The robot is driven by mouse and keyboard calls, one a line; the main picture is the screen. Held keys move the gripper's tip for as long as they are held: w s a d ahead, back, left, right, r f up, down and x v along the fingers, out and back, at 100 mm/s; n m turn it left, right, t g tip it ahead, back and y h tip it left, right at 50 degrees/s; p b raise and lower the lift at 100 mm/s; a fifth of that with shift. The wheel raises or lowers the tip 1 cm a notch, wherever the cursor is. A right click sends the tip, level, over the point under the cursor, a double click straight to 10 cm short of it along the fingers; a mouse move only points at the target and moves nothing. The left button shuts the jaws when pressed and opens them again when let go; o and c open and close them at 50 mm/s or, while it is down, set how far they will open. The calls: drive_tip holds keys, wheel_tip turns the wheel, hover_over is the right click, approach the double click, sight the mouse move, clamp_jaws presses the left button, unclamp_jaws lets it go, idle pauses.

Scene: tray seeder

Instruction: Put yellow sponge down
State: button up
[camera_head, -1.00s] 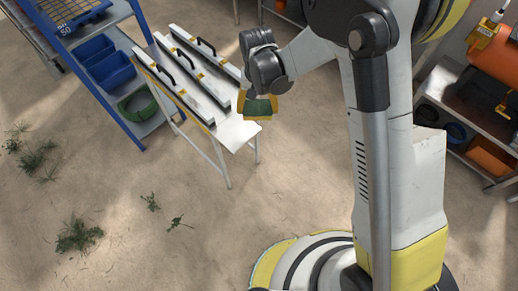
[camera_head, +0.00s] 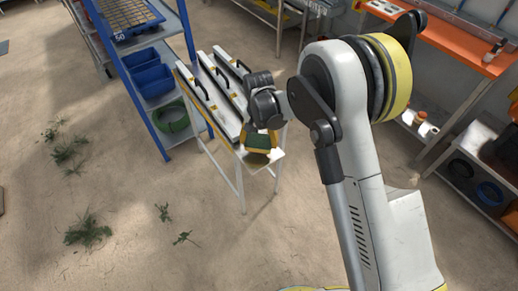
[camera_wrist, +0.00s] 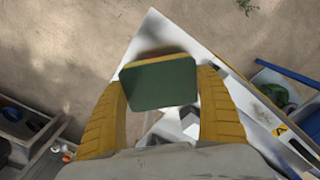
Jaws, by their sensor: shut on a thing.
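The yellow sponge (camera_wrist: 160,82) has a dark green face and is held between the two yellow fingers of my gripper (camera_wrist: 163,95) in the wrist view. In the head view, the sponge (camera_head: 258,142) hangs at the end of my gripper (camera_head: 257,136), over the near end of a narrow white table (camera_head: 268,160). In the wrist view the pale tabletop (camera_wrist: 152,30) lies beneath the sponge, with a dark shadow beside it. I cannot tell whether the sponge touches the tabletop.
Long white bars with black handles (camera_head: 205,90) fill the far part of the table, close to my gripper. A blue shelf rack (camera_head: 135,75) with blue bins stands left. An orange-topped bench (camera_head: 440,38) stands right. The sandy floor in front is mostly open, with small weeds (camera_head: 88,232).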

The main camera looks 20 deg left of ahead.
sight(259, 148)
drive_tip(key=shift+f+b, duration=0.65)
drive_tip(key=shift+f, duration=1.1)
drive_tip(key=shift+f, duration=0.25)
drive_tip(key=o, duration=1)
drive_tip(key=shift+o, duration=0.2)
drive_tip(key=shift+r, duration=0.1)
